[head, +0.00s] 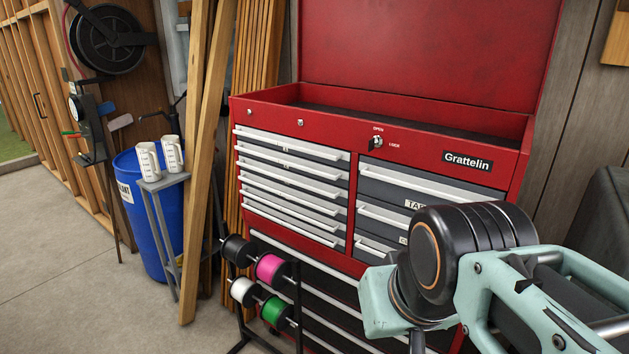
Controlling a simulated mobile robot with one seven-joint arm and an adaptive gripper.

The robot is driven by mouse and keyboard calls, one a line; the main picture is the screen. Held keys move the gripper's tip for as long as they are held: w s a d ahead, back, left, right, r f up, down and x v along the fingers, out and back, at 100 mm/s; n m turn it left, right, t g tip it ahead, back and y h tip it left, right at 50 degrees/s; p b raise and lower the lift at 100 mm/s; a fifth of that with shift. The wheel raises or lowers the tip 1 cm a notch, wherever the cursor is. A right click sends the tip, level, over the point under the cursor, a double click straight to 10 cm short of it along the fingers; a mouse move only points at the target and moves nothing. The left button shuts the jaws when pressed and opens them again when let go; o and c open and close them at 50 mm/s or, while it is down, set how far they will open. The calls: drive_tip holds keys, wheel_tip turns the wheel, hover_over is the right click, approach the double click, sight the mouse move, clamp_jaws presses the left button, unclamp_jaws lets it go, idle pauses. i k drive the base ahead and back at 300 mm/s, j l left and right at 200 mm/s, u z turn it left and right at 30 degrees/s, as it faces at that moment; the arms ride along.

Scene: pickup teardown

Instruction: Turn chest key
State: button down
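The red tool chest (335,119) stands in the middle of the head view with its lid raised. Its key (376,143) sits in the lock on the front rim, between small OPEN and LOCK labels; its exact angle is too small to tell. The drawers below look shut. My teal and black arm reaches in from the lower right, in front of the chest's lower right drawers, apart from the key in the picture. My gripper's fingers are not in view.
A rack of coloured spools (272,268) stands before the chest's lower left. A blue barrel (138,205), a small stand (165,182) with two white jugs and leaning wooden planks (205,150) are on the left. The concrete floor (70,270) at lower left is clear.

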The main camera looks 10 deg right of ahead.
sight(372, 143)
drive_tip(key=k+l, duration=0.35)
drive_tip(key=l, duration=0.2)
drive_tip(key=k+l, duration=0.4)
drive_tip(key=l, duration=0.15)
drive_tip(key=i+u, duration=0.05)
